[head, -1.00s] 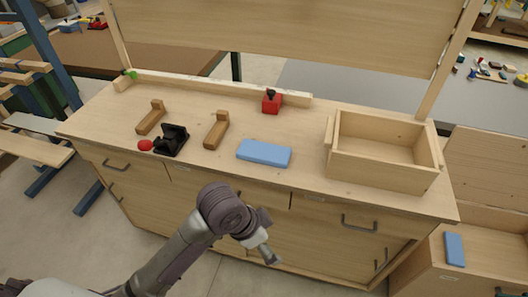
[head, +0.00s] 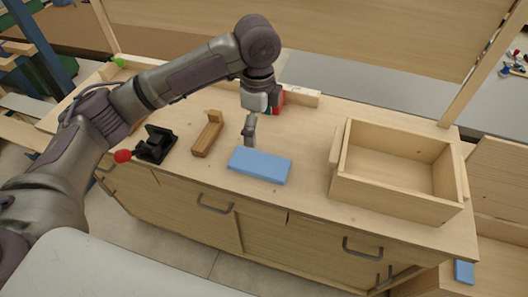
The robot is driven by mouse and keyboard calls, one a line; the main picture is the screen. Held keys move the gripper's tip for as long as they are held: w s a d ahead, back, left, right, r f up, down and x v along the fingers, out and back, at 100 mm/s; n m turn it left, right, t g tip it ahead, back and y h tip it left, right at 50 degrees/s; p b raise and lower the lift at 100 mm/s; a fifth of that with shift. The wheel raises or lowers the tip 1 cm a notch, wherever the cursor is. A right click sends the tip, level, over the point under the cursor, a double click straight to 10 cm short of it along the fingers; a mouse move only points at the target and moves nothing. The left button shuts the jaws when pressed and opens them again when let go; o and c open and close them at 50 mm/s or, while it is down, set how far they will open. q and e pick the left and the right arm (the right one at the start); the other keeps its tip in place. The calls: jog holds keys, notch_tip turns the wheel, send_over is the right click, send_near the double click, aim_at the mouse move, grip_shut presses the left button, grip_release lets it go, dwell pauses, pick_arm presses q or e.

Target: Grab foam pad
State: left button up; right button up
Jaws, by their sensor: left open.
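The blue foam pad (head: 260,166) lies flat on the wooden workbench, left of the open wooden box. My left gripper (head: 249,140) hangs down just behind the pad's upper left edge, pointing at the bench. It is open with nothing seen in it; whether it touches the pad I cannot tell. A second blue pad (head: 464,272) lies on a lower wooden surface at the far right. My right gripper is not in view.
The open wooden box (head: 345,185) stands right of the pad. A wooden L-shaped piece (head: 207,136) and a black clamp with a red tip (head: 156,145) stand to the left. A red block (head: 278,98) sits behind my gripper, partly hidden. The bench front is clear.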

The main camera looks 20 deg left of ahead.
aim_at(259, 162)
pick_arm(q)
jog(key=f, duration=0.3)
jog(key=s+f, duration=0.1)
jog(key=f, duration=0.2)
jog(key=shift+s, duration=0.15)
jog(key=f, duration=0.1)
jog(key=f+p, duration=0.1)
jog(key=f, duration=0.1)
jog(key=shift+w, duration=0.2)
notch_tip(259, 162, down, 3)
jog(key=shift+w+r+p, duration=0.15)
jog(key=shift+r+p, duration=0.05)
jog(key=shift+p, duration=0.1)
jog(key=shift+f, duration=0.35)
jog(key=shift+d+f, duration=0.1)
jog(key=shift+f, duration=0.05)
jog(key=c, duration=0.7)
jog(key=shift+c, duration=0.9)
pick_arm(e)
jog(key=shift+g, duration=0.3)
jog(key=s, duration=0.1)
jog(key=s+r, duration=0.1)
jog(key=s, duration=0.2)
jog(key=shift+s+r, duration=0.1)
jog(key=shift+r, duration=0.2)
